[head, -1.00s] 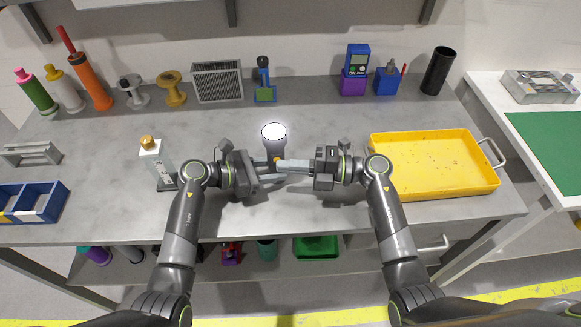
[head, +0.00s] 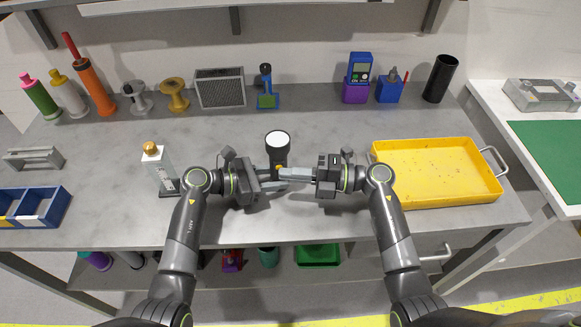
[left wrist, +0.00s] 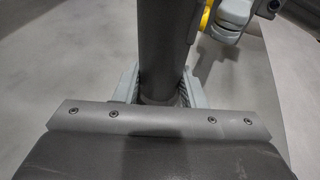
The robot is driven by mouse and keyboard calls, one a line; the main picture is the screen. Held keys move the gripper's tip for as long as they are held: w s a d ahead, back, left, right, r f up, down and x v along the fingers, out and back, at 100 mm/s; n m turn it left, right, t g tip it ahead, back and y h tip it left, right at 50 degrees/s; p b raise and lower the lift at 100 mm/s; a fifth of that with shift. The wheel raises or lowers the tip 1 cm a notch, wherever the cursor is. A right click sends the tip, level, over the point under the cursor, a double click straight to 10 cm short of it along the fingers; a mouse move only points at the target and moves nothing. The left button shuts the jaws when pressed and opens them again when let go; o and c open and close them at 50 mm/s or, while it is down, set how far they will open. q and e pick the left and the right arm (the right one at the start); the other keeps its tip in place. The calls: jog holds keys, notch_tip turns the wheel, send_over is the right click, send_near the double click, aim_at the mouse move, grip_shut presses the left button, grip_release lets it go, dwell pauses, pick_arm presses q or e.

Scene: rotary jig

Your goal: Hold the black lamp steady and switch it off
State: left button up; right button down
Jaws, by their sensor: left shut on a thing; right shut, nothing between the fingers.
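The black lamp (head: 277,155) stands upright at the middle of the table with its round white face up; the face looks pale and does not glow. My left gripper (head: 276,181) is shut around the lamp's body. In the left wrist view the dark barrel of the lamp (left wrist: 165,45) sits between the two finger pads. My right gripper (head: 285,173) is shut and empty, its fingertips close beside the lamp's yellow button (left wrist: 205,14). Whether they touch the button I cannot tell. The lamp's lower part is hidden by the fingers in the head view.
A yellow tray (head: 440,200) lies to the right and a blue bin (head: 52,207) to the left. Several tools and holders line the back.

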jog(key=shift+s+d, duration=0.35)
jog(key=shift+s, duration=0.3)
jog(key=shift+s+d, duration=0.3)
jog(key=shift+s, duration=0.3)
jog(key=d, duration=0.3)
jog(key=s+d, duration=0.1)
jog(key=d, duration=0.4)
jog(key=shift+s+d+r, duration=0.1)
jog(key=shift+s+d, duration=0.05)
jog(key=shift+d, duration=0.25)
pick_arm(q)
jog(key=shift+r, duration=0.1)
jog(key=o, duration=0.8)
jog(key=shift+o, duration=0.2)
